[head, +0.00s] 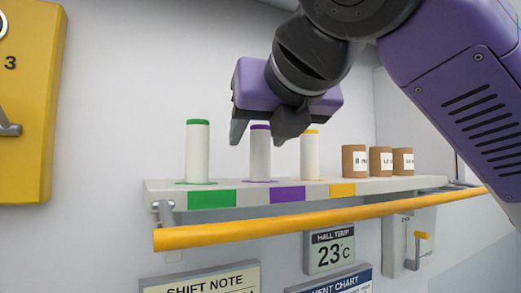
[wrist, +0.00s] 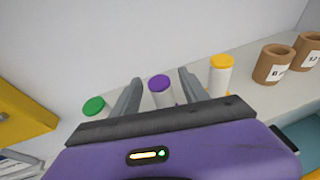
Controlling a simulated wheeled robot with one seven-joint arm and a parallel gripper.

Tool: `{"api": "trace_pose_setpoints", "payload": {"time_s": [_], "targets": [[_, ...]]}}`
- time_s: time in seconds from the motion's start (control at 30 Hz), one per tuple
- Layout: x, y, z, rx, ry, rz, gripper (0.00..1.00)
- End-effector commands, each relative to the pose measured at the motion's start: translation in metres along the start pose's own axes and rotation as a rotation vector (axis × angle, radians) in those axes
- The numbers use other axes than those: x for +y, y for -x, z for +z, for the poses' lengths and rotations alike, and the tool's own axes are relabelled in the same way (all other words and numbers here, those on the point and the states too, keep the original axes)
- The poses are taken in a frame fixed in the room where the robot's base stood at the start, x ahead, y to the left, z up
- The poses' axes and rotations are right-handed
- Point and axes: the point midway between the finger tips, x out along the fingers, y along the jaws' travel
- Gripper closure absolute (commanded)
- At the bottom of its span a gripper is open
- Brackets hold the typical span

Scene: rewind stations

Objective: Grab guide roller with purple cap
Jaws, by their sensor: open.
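The guide roller with the purple cap (head: 260,155) stands upright on the shelf, on a purple mark. It also shows in the wrist view (wrist: 160,90), between my two fingers. My gripper (head: 270,132) is open above and in front of it; in the wrist view the fingers (wrist: 158,93) stand apart on either side of the purple cap. In the head view a finger overlaps the top right of the roller. I cannot tell whether a finger touches it.
A green-capped roller (head: 197,152) stands to the left and a yellow-capped roller (head: 310,155) close to the right. Several brown labelled containers (head: 380,161) stand further right on the shelf (head: 240,198). A yellow rail (head: 300,222) runs along the front. A yellow panel (head: 30,105) is at far left.

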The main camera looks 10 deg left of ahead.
Motion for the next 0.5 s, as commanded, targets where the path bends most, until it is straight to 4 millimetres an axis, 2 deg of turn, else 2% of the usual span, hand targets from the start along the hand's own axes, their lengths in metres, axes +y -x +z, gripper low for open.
{"api": "trace_pose_setpoints", "payload": {"time_s": [0.03,0.27,0.5], "targets": [[0.0000,0.0002,0.0000,0.000,0.000,0.000,0.54],[-0.0001,0.0004,0.0002,0.000,-0.001,0.000,0.99],[-0.0001,0.0006,0.0005,-0.001,-0.001,0.000,1.00]]}}
